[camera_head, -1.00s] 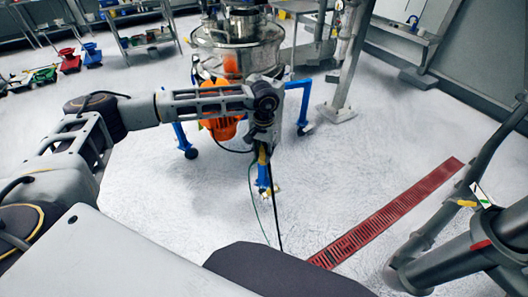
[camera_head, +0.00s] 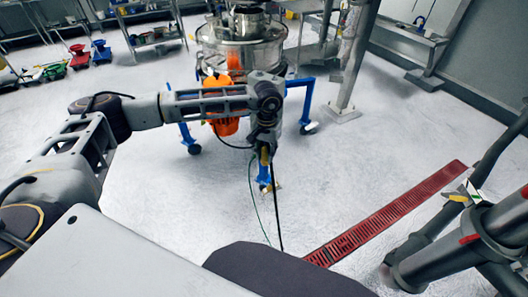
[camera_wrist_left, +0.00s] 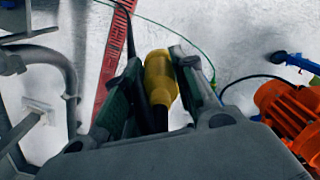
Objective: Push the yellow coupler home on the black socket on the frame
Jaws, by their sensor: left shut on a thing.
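The yellow coupler (camera_wrist_left: 160,78) is between the fingers of my left gripper (camera_wrist_left: 158,80) in the left wrist view, which is shut on it. In the head view my left gripper (camera_head: 264,152) hangs in front of the sifter's blue-legged frame (camera_head: 300,82), with a bit of yellow (camera_head: 264,156) showing at its fingers. A black cable (camera_wrist_left: 131,42) runs away beside the coupler. I cannot make out the black socket on the frame; my gripper and wrist may hide it. My right gripper is not in view.
The steel sifter (camera_head: 243,50) with its orange motor (camera_head: 222,90) stands just behind my left gripper. A thin green cable (camera_head: 256,212) hangs below. Open floor lies between.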

